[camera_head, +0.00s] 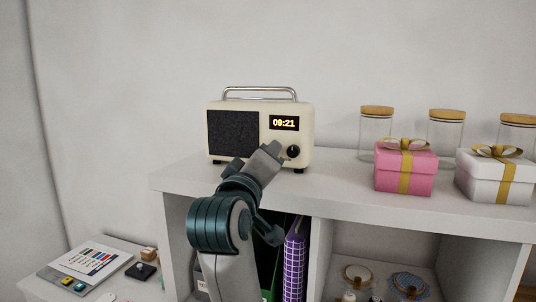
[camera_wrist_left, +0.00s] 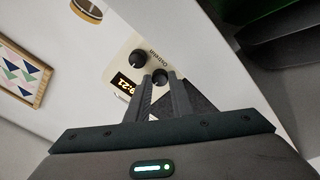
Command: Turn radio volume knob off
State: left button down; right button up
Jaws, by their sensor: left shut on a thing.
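The cream radio (camera_head: 257,106) stands upright on the white cabinet top, with a dark speaker panel at left and a lit 09:21 display. One round black knob (camera_head: 293,151) shows at its lower right; it also appears in the left wrist view (camera_wrist_left: 138,58). A second black knob (camera_wrist_left: 160,77), nearer the speaker, sits between my left gripper's fingertips in the left wrist view. My left gripper (camera_head: 275,148) reaches up to the radio's front and is shut on that second knob, hiding it in the head view. My right gripper is in neither view.
A pink gift box (camera_head: 403,180) and a white gift box (camera_head: 495,188) stand to the right, with glass jars (camera_head: 375,135) behind. The cabinet top (camera_head: 340,180) is clear between radio and boxes. Binders (camera_head: 295,262) stand in the shelf below.

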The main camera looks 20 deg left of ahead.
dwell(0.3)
pick_arm(q)
jog(key=c, duration=1.6)
grip_release()
jog(key=shift+o, duration=0.2)
